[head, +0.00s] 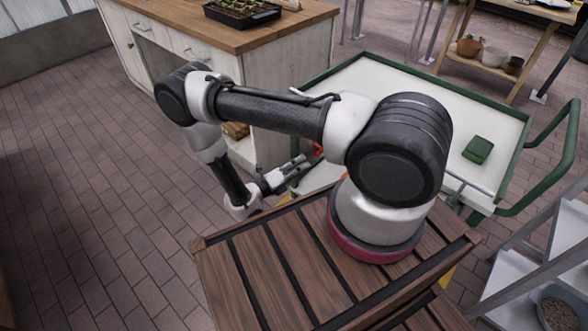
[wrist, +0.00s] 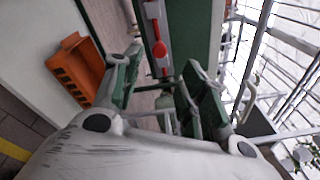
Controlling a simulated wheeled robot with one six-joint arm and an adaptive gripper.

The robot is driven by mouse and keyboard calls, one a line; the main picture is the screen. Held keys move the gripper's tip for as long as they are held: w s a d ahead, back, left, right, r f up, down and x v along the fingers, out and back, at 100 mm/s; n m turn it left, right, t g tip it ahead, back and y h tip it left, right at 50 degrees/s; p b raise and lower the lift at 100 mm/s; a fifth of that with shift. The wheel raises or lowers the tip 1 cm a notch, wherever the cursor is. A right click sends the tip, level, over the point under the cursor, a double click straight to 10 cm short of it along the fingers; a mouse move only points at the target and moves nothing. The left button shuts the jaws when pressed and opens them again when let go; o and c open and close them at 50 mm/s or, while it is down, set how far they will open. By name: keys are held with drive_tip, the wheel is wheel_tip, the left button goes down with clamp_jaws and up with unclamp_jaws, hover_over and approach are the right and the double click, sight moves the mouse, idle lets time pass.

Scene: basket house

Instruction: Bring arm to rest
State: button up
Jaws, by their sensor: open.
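My arm is bent over the slatted wooden top, with its forearm folded down on the left. My gripper (head: 300,163) is low beside the near left corner of the green-rimmed cart (head: 400,80). In the wrist view its two green-and-grey fingers (wrist: 165,65) stand apart, with nothing visibly held between them. A red-ended object (wrist: 160,48) shows beyond the fingers; I cannot tell its distance. Some red also shows just past the gripper in the head view (head: 318,150), partly hidden by my arm.
A wooden-topped cabinet (head: 235,38) with a black seedling tray (head: 241,14) stands behind my arm. A green block (head: 478,150) lies on the cart. A grey shelf (head: 530,270) is at right. An orange crate (wrist: 75,68) shows in the wrist view. The brick floor (head: 90,160) at left is clear.

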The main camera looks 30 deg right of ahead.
drive_tip(key=shift+v, duration=1.2)
